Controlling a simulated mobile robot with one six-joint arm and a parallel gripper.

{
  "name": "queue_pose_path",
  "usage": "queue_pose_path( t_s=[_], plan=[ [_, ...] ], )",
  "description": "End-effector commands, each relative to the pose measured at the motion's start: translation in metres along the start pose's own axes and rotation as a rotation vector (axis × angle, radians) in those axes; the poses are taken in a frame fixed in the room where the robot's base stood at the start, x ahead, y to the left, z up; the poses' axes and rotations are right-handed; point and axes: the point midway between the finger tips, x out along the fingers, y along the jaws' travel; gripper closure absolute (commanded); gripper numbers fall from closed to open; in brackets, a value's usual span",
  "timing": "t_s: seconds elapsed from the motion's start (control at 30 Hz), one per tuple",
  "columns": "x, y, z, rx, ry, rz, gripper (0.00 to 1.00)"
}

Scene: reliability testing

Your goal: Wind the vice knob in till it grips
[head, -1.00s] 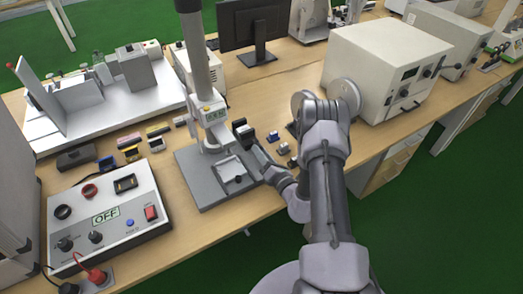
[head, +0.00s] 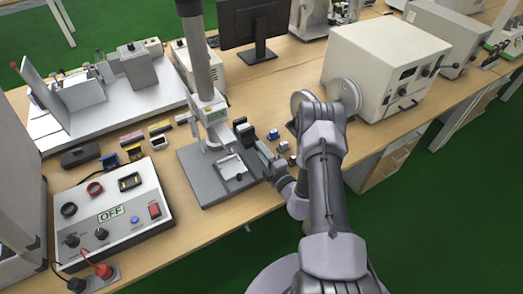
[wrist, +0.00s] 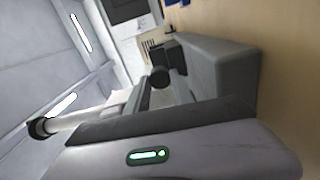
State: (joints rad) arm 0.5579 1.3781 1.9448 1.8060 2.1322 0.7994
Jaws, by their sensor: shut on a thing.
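The small grey vice (head: 229,167) sits on the grey base plate of the test stand in the head view, left of my arm. My gripper (wrist: 178,90) reaches in from the right at the stand. In the wrist view its two grey fingers, with dark inner faces, are closed around the vice knob (wrist: 158,78), whose black round end shows between them. The fingers hide much of the knob and the exact contact. I cannot tell whether the vice jaws touch anything.
The stand's column (head: 200,70) rises behind the vice. A control box (head: 112,218) reading OFF is at the left. Several small coloured blocks lie behind it. A large beige instrument (head: 380,70) stands right of my arm. The table's front edge is close.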

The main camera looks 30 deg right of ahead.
Motion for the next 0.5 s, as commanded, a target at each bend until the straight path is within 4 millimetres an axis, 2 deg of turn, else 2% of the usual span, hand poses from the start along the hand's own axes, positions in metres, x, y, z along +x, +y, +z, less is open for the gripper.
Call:
queue_pose_path(
  t_s=[0.5],
  plan=[
    [0.0010, 0.0017, 0.0003, 0.108, 0.000, 0.004, 1.00]
  ],
)
